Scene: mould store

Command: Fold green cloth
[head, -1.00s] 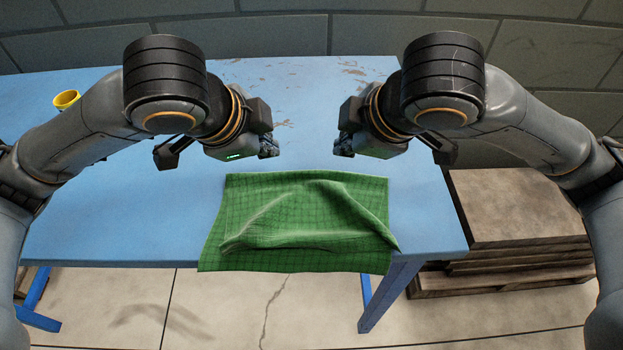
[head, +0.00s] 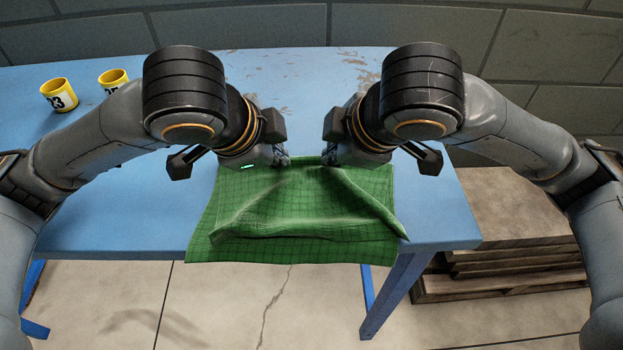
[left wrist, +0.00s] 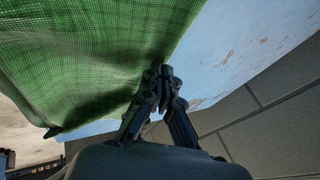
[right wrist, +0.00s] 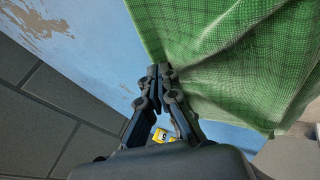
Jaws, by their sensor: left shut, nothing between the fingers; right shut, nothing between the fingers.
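The green checked cloth (head: 305,215) lies rumpled along the front edge of the blue table, its near part hanging over the edge. A raised fold runs across its middle. My left gripper (head: 284,158) and my right gripper (head: 328,158) are at its far edge, a short gap apart. In the left wrist view my left gripper (left wrist: 164,72) is shut, its tips beside the cloth (left wrist: 90,60). In the right wrist view my right gripper (right wrist: 158,70) is shut, its tips at the cloth's edge (right wrist: 235,65). Neither holds cloth. Whether the tips touch it I cannot tell.
Two yellow numbered mugs (head: 59,95) (head: 113,80) stand at the back left of the blue table (head: 130,215). A stack of brown boards on a pallet (head: 510,225) stands on the floor to the right. A grey block wall is behind the table.

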